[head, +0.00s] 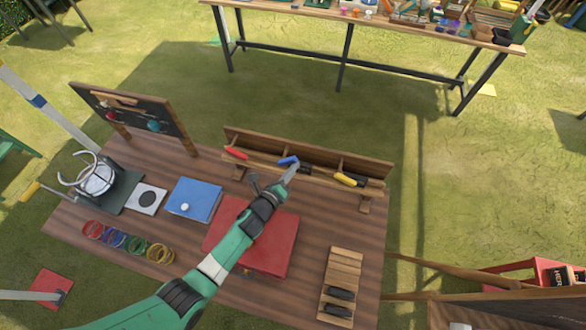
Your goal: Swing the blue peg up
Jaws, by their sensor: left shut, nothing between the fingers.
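The blue peg (288,161) lies in a wooden rack (375,168) along the far edge of the striped table, between a red peg (236,153) and a yellow peg (345,179). It looks tilted low rather than upright. My left gripper (292,170) reaches in from the lower left with its fingers shut and empty. The fingertips are at the blue peg, just on its near side; I cannot tell whether they touch it. The gripper hides part of the rack near the peg. My right gripper is not in view.
A long table (345,14) stands beyond the grass.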

